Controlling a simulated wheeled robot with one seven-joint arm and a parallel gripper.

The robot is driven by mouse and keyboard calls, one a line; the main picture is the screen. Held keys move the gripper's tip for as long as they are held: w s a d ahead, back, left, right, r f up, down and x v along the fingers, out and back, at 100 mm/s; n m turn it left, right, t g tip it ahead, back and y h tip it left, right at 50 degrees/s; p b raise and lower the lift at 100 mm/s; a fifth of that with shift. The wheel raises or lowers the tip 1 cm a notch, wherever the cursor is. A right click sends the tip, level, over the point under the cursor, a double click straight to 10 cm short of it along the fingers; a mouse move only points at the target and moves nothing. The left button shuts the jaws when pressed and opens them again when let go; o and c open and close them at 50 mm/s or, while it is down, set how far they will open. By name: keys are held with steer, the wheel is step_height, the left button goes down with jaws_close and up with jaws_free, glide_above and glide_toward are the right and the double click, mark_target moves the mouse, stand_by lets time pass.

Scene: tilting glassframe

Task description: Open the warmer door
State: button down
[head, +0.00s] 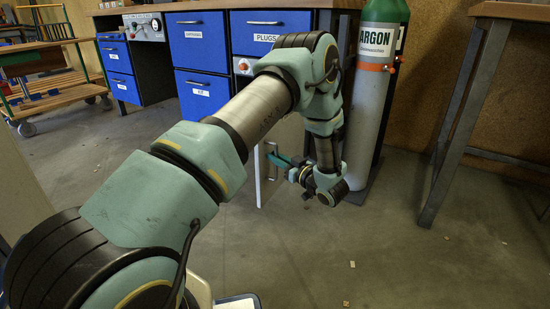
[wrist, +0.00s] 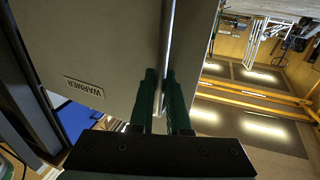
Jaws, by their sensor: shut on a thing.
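The pale warmer door (head: 289,135) sits low under the blue drawers, partly hidden behind my arm. It appears to stand out at an angle from the cabinet front. In the wrist view the door (wrist: 110,35) is a grey panel with a "WARMER" label (wrist: 83,87). Its long bar handle (wrist: 167,38) runs between my green fingers. My gripper (wrist: 160,78) is shut on this handle; in the head view the gripper (head: 279,160) is beside the door. The inside of the warmer is hidden in the head view.
Blue drawers (head: 198,42) are above and left of the door. A green-topped argon cylinder (head: 374,60) stands just right of my wrist. A table with metal legs (head: 463,115) is farther right. The floor (head: 390,230) in front is mostly clear, with small scraps.

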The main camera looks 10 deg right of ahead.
steer(key=c, duration=0.9)
jaws_free()
steer(key=shift+s, duration=0.1)
steer(key=p+v, duration=0.3)
steer(key=v, duration=0.7)
steer(key=shift+s+d+f, duration=0.1)
steer(key=shift+s, duration=0.2)
